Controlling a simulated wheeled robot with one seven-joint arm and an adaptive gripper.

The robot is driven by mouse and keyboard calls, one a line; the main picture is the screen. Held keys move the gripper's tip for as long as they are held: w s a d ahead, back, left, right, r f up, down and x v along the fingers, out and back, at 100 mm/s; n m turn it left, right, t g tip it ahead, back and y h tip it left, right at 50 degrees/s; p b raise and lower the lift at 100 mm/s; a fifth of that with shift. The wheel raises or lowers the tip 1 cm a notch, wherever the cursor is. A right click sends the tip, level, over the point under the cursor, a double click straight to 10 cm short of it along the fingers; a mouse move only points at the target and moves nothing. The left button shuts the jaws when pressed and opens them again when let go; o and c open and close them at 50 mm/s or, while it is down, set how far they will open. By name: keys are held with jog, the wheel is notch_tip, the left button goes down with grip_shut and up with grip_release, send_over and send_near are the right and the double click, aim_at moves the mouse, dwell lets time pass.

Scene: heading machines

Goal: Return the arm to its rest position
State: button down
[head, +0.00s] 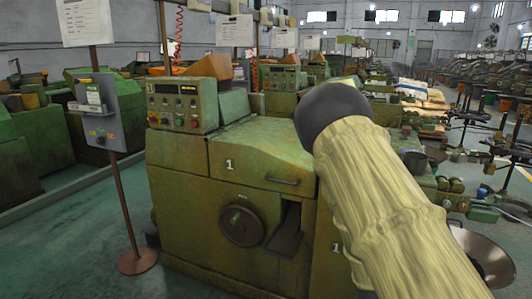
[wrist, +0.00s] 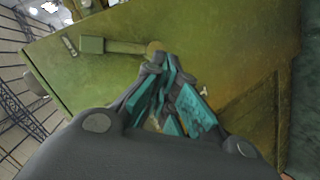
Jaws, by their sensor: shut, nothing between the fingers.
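My arm, in a pale yellow ribbed sleeve with a dark rounded joint, reaches up across the right of the head view. It hides part of the green machine marked 1 (head: 230,160). My gripper (wrist: 157,62) shows in the wrist view with dark links and teal pads. Its fingertips are together and hold nothing. It is in front of a green machine surface (wrist: 225,45); I cannot tell the exact gap. In the head view the gripper is hidden or too unclear to make out.
A control box (head: 183,105) with buttons sits on the machine. A sign post with a round brown base (head: 138,261) stands left of it. A metal bowl (head: 483,257) is at lower right. Bare floor (head: 75,255) shows at lower left. More machines fill the hall behind.

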jog(key=s+a+f+m+g+y+p, duration=0.1)
jog(key=s+a+f+g+y+p, duration=0.15)
jog(key=s+f, duration=0.55)
jog(key=s+a+f+m+g+y+p, duration=0.1)
jog(key=s+a+f+g, duration=0.25)
jog(key=s+f, duration=0.55)
jog(key=s+a+g+y+p, duration=0.1)
jog(key=s+a, duration=0.2)
jog(key=s, duration=0.6)
jog(key=s+a+f+m+g+y+p, duration=0.1)
jog(key=s+a, duration=0.3)
jog(key=s, duration=0.5)
jog(key=s+a+f+m+g+y+p, duration=0.1)
jog(key=s+a+g+y, duration=0.1)
jog(key=s, duration=0.7)
jog(key=shift+s+a+g, duration=0.25)
jog(key=shift+a+g, duration=0.25)
jog(key=shift+a, duration=0.4)
